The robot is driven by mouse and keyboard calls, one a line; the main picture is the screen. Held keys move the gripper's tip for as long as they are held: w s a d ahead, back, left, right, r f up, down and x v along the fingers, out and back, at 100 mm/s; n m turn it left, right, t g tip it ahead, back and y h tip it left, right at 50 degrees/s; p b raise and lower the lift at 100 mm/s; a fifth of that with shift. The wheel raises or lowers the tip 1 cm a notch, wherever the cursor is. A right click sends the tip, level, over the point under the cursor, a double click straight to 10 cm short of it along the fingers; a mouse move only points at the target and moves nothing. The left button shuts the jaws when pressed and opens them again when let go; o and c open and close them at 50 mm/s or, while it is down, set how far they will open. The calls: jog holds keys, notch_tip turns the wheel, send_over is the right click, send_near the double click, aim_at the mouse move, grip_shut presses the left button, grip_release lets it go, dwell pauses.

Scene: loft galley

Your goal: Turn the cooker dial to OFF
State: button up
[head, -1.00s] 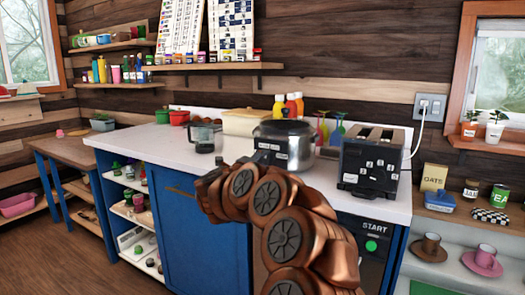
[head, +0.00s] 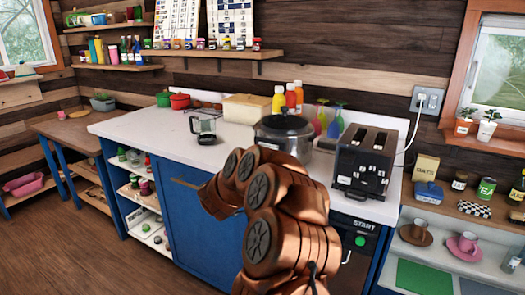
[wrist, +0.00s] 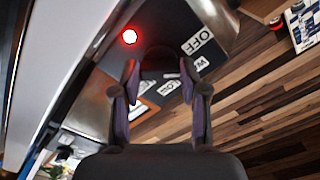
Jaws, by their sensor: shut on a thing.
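The cooker (head: 284,127), a round silver and dark pot with a lid, stands on the white counter; my arm covers its lower front in the head view. In the wrist view a dark panel (wrist: 172,28) carries a white OFF label (wrist: 198,42), other partly readable labels and a lit red light (wrist: 130,36). The dark dial (wrist: 158,62) sits between my fingertips. My gripper (wrist: 159,72) is shut on it, one finger on each side. The dial is too dark to tell which label it points to. My gripper is hidden behind my arm in the head view.
A black toaster (head: 363,160) stands right of the cooker, with colored glasses (head: 335,123) and bottles (head: 288,97) behind. The white counter (head: 150,125) is clear further left. A START panel (head: 358,238) is below the toaster.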

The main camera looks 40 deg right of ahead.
jog(key=n+p, duration=0.4)
jog(key=p, duration=0.1)
jog(key=shift+r+n, duration=0.15)
jog(key=shift+n, duration=0.15)
jog(key=shift+s+n+p, duration=0.1)
jog(key=shift+n+p, duration=0.4)
jog(key=shift+p, duration=0.1)
jog(key=shift+f, duration=0.25)
jog(key=o, duration=1.1)
jog(key=shift+o, duration=0.2)
jog(key=shift+a, duration=0.1)
jog(key=v, duration=1.1)
jog(key=shift+a, duration=0.4)
